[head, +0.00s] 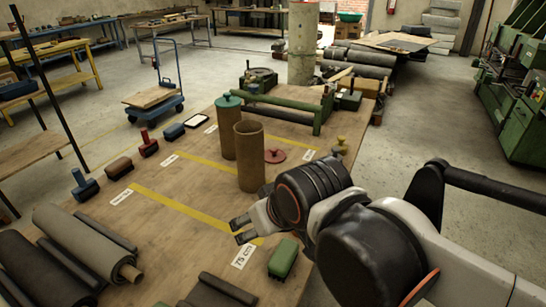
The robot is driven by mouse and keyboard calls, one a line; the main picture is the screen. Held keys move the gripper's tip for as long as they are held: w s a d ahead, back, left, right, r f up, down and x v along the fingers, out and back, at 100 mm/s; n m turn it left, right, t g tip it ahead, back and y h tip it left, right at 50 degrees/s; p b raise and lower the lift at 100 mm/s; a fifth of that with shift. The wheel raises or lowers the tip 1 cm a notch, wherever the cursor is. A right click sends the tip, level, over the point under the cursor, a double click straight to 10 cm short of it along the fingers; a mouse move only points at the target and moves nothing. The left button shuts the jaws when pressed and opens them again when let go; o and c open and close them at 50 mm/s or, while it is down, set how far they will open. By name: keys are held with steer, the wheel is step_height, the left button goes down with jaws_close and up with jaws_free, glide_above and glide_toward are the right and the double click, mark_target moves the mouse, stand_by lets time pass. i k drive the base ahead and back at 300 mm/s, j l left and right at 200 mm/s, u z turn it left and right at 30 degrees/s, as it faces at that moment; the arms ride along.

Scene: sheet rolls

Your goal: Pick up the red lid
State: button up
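The red lid (275,156) is a flat disc with a small knob, lying on the wooden table (165,215). It sits just right of the open-topped brown tube (250,160), close to its side in the picture. My gripper (241,230) is nearer to me than the tube and the lid, over the front part of the table by the yellow tape. Its two fingers point left with a gap between them, and nothing shows between them. The lid is in plain view.
A second brown tube with a teal lid (228,103) stands behind the open tube. A green block (283,258) lies below my gripper. Grey rolls (75,255) lie at front left. A green metal frame (290,105) stands behind the lid, and a yellow knobbed piece (340,145) to its right.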

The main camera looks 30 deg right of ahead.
mark_target(274, 156)
steer(key=k+l, duration=0.1)
steer(key=l, duration=0.2)
steer(key=k+l, duration=0.15)
steer(key=l, duration=0.2)
steer(key=i+l+u, duration=0.1)
steer(key=l, duration=0.65)
steer(key=i+l+u, duration=0.15)
steer(key=l, duration=0.55)
steer(key=i+l, duration=0.1)
steer(key=i, duration=0.3)
steer(key=i+l+u, duration=0.1)
steer(key=i, duration=0.3)
